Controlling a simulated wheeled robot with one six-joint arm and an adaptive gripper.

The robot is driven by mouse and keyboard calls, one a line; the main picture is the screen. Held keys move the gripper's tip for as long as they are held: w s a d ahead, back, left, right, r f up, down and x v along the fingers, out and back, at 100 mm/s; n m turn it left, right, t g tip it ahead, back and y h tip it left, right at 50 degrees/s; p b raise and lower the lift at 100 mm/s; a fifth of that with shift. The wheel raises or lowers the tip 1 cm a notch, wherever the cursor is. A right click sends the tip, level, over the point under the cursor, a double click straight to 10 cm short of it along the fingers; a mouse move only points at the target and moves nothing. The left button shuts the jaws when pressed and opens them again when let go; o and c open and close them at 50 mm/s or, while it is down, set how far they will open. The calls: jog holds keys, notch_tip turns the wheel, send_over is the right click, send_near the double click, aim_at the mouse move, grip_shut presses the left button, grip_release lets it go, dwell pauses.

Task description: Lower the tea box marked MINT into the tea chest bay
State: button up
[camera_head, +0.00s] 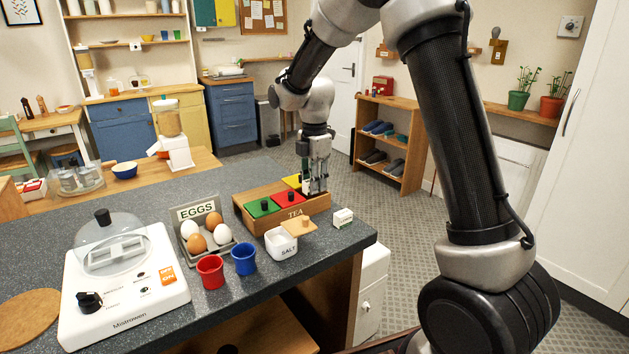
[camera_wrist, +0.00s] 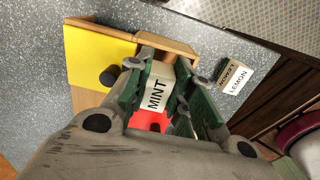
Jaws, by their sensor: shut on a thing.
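The MINT tea box (camera_wrist: 157,92) is white with black lettering and sits between the green-padded fingers of my gripper (camera_wrist: 163,82) in the wrist view. My gripper is shut on it. In the head view my gripper (camera_head: 316,190) points down at the right end of the wooden tea chest (camera_head: 296,223), and the box is mostly hidden by the fingers. The chest has green (camera_head: 262,207), red (camera_head: 289,198) and yellow (camera_head: 293,181) lids. In the wrist view the box is over the chest's wooden end, near the yellow lid (camera_wrist: 97,57). I cannot tell how deep it sits.
A small LEMON box (camera_wrist: 236,77) lies on the counter beside the chest; it also shows in the head view (camera_head: 343,217). A white salt box (camera_head: 281,244), red cup (camera_head: 210,271), blue cup (camera_head: 244,259) and egg holder (camera_head: 196,212) stand in front and left.

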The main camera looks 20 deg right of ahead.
jog(key=shift+f, duration=0.15)
jog(key=o, duration=0.9)
jog(key=shift+o, duration=0.2)
